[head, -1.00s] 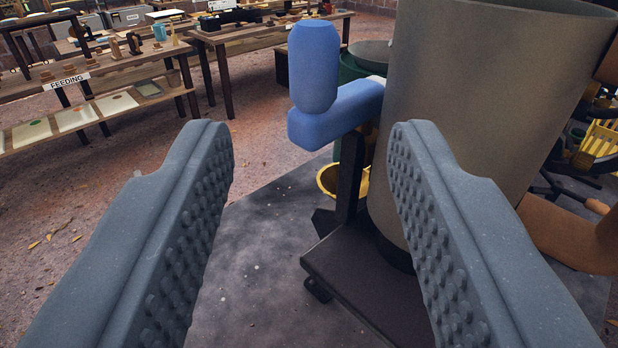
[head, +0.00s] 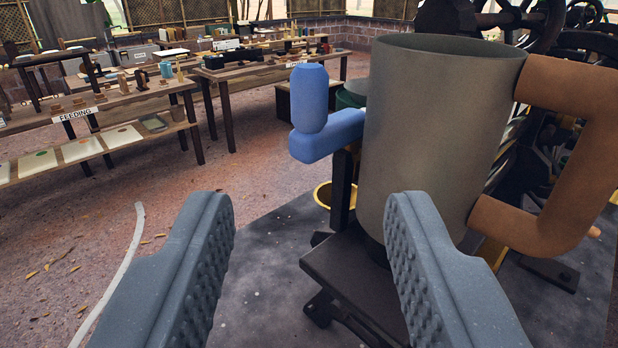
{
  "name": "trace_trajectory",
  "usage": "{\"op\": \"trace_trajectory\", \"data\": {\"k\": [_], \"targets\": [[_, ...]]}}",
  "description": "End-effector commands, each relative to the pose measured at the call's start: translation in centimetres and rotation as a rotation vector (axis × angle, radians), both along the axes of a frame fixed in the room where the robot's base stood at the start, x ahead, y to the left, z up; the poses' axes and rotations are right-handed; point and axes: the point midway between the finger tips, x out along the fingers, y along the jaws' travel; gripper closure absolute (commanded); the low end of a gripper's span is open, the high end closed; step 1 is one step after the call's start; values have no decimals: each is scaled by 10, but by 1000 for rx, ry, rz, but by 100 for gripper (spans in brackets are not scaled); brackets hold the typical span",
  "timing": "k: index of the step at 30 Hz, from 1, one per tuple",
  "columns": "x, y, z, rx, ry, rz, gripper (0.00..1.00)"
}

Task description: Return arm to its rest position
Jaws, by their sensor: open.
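My gripper (head: 312,215) is open and empty, its two grey studded fingers spread wide in the lower part of the head view. Beyond the fingers stands a large grey cylinder (head: 430,130) with a brown handle (head: 565,160) on its right side. The right fingertip overlaps the cylinder's lower part in the picture; I cannot tell the gap between them. A blue L-shaped piece (head: 325,135) juts out to the left of the cylinder. Nothing is between the fingers.
A dark stand (head: 365,285) is below the cylinder on a grey mat (head: 265,260). Dark machinery with wheels (head: 545,30) is behind on the right. A table with a FEEDING sign (head: 79,114) and more tables are at back left. The floor (head: 90,220) at left is mostly clear.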

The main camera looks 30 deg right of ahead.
Motion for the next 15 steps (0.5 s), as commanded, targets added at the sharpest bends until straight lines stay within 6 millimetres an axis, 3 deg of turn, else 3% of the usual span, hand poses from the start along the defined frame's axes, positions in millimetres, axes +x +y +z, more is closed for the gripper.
{"op": "trace_trajectory", "data": {"k": [7,15], "targets": [[-14,6,3,-3,57,68,59],[-59,28,-5,6,172,253,59]]}}
